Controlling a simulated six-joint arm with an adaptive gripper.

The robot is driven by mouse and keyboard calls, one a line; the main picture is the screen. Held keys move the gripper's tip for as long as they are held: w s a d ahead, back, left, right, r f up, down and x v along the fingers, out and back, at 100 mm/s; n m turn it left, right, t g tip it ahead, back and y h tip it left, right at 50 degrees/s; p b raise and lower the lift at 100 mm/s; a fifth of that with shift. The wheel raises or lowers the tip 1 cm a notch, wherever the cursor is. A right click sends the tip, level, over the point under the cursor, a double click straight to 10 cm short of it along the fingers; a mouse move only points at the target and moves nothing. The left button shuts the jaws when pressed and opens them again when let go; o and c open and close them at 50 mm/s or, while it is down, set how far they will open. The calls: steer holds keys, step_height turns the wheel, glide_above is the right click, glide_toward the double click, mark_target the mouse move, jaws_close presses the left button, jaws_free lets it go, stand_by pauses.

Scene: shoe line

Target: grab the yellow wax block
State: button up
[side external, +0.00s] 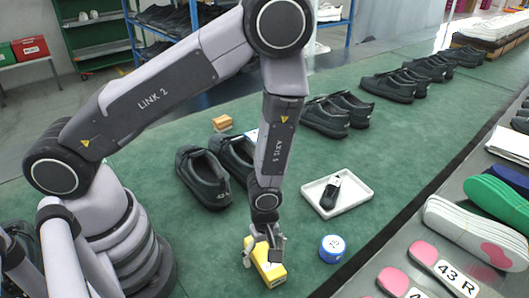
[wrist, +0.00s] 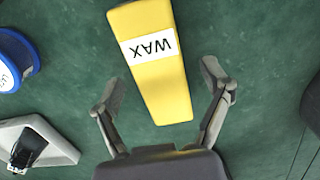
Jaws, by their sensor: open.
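The yellow wax block (side external: 266,268) lies on the green work surface in the side external view, with my gripper (side external: 262,258) right at it and partly covering it. In the wrist view the yellow wax block (wrist: 165,80) has a white label reading WAX and points its near end toward my gripper (wrist: 162,92). The gripper's two fingers are spread apart, one on each side of the block's near end, with green surface showing between each finger and the block. The gripper is open and holds nothing.
A blue-and-white round container (side external: 332,249) stands right of the block. A white tray (side external: 364,193) holding a small black item (side external: 330,192) lies behind it. Black shoes (side external: 203,180) stand at the back left. Shoe soles (side external: 474,232) lie on the grey strip at right.

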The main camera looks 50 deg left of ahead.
steer(key=shift+f, duration=0.7)
steer(key=c, duration=1.3)
steer(key=shift+r, duration=0.1)
